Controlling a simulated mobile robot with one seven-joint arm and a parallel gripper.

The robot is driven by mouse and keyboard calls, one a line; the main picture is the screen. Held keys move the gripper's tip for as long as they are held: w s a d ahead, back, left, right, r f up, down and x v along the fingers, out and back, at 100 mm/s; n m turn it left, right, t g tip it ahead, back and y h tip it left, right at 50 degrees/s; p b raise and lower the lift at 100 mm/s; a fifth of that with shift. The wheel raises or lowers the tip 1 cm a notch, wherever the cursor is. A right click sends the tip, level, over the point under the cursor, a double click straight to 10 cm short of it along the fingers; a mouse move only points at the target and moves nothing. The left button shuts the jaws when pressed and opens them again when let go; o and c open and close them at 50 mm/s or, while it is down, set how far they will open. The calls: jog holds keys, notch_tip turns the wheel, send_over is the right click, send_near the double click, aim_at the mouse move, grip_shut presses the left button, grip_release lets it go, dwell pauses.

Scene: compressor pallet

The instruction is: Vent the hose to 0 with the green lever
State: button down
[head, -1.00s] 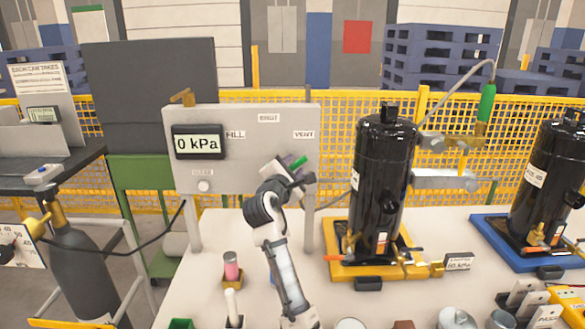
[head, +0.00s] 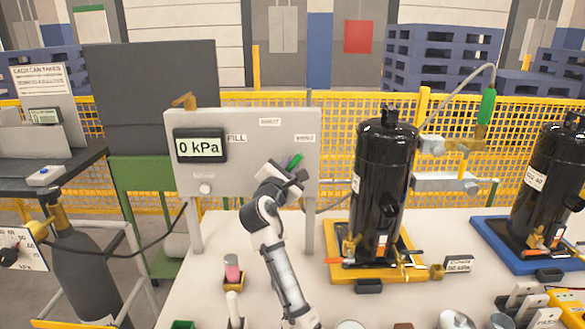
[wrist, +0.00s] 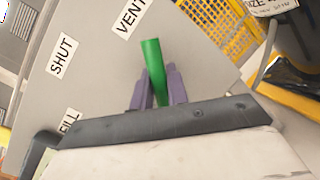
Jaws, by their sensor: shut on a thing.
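The green lever (head: 295,161) is on the grey panel (head: 245,125), pointing up and right towards the VENT label (head: 305,138). In the wrist view the green lever (wrist: 152,70) stands between the two purple fingers of my gripper (wrist: 160,88), which is shut on it. My gripper also shows in the head view (head: 285,175), in front of the panel's right part. The display (head: 199,147) on the panel reads 0 kPa. The FILL label (head: 236,138) is at the left and the SHUT label (wrist: 61,56) lies between FILL and VENT. The lever's base is hidden.
A black compressor (head: 384,190) stands on a yellow tray (head: 345,272) right of the panel. Another stands on a blue tray (head: 500,246). A dark gas cylinder (head: 88,262) is at the left. Small items stand along the table's front.

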jog(key=a+n+p, duration=0.1)
jog(key=n, duration=0.1)
jog(key=a+r+n+t, duration=0.1)
jog(key=shift+r+n+p, duration=0.2)
jog(key=shift+n+p, duration=0.2)
jog(key=n, duration=0.1)
jog(key=a+n+p, duration=0.1)
jog(key=shift+a+r+n+t+y, duration=0.2)
jog(key=shift+a+n+t+y, duration=0.1)
jog(key=shift+t, duration=0.1)
jog(key=shift+a+n+t+y+p, duration=0.4)
jog(key=shift+a+n, duration=0.35)
jog(key=shift+n, duration=0.45)
jog(key=c, duration=1.4)
grip_release()
jog(key=shift+s, duration=0.1)
jog(key=b+v, duration=0.4)
jog(key=v, duration=0.9)
jog(key=shift+s+a, duration=0.1)
jog(key=shift+s, duration=0.2)
